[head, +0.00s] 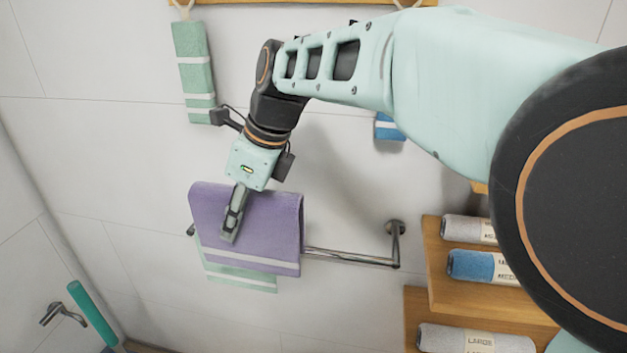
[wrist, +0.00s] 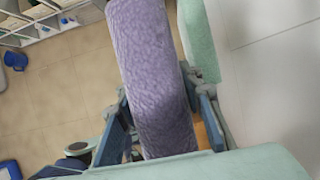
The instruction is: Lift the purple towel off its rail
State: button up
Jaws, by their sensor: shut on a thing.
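The purple towel (head: 270,225) hangs folded over the metal rail (head: 345,256) on the tiled wall, with a white stripe near its lower edge. My gripper (head: 230,230) points down at the towel's left part and is shut on it. In the wrist view the purple towel (wrist: 148,70) runs between the two fingers, one on each side. The fingertips are partly hidden by the towel and by the gripper's own body.
A green towel (head: 240,279) shows below and behind the purple one. Another striped green towel (head: 193,70) hangs at upper left. Wooden shelves (head: 447,262) with rolled towels stand right of the rail. A teal bar (head: 92,313) and a metal fixture (head: 62,314) are at lower left.

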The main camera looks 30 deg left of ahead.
jog(key=s+d+b, duration=0.2)
jog(key=s+d, duration=0.3)
jog(key=d, duration=0.3)
jog(key=shift+s+d+r+b, duration=0.15)
jog(key=shift+s+d+b, duration=0.05)
jog(key=shift+b, duration=0.15)
jog(key=shift+s, duration=0.1)
